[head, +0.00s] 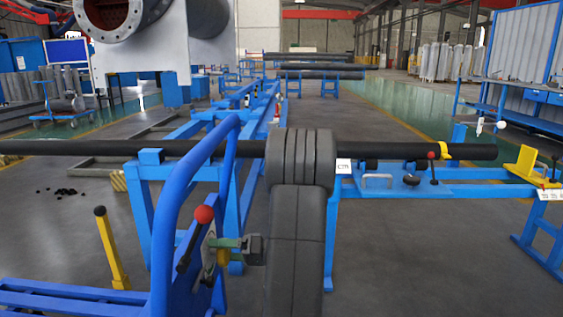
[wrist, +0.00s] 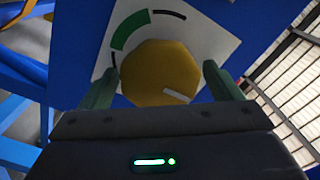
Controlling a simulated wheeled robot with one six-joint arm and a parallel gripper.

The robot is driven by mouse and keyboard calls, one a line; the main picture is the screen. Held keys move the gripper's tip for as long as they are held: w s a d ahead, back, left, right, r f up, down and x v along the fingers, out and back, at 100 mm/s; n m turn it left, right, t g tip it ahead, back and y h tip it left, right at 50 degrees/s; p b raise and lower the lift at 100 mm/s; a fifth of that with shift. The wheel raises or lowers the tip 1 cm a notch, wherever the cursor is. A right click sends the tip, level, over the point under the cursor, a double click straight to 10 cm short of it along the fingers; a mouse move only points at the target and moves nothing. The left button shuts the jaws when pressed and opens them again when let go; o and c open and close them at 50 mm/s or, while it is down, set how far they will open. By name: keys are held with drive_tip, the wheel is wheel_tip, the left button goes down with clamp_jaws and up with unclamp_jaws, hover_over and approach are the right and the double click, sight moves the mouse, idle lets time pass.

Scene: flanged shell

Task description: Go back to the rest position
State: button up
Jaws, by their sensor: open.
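My gripper (wrist: 160,80) is open in the wrist view, one greenish finger on each side of a yellow round knob (wrist: 160,72). The knob has a pale pointer line and sits on a white plate with a green and black arc scale. I cannot tell whether the fingers touch it. In the head view my gripper (head: 222,243) reaches left from my dark arm to the blue stand (head: 190,270). The knob is a small yellow patch (head: 223,258) there, mostly hidden by the fingers.
A red-balled lever (head: 204,215) and a bent blue tube rail (head: 165,220) stand close left of my gripper. A long black pipe (head: 455,152) crosses behind on blue supports. A yellow post (head: 110,245) stands at left. Grey floor (head: 430,260) is open at right.

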drive_tip(key=m+p, duration=0.2)
drive_tip(key=m, duration=0.1)
drive_tip(key=shift+r+m+p, duration=0.15)
drive_tip(key=shift+m+p, duration=0.2)
drive_tip(key=shift+m, duration=0.05)
drive_tip(key=m+p, duration=0.3)
drive_tip(key=shift+f, duration=0.25)
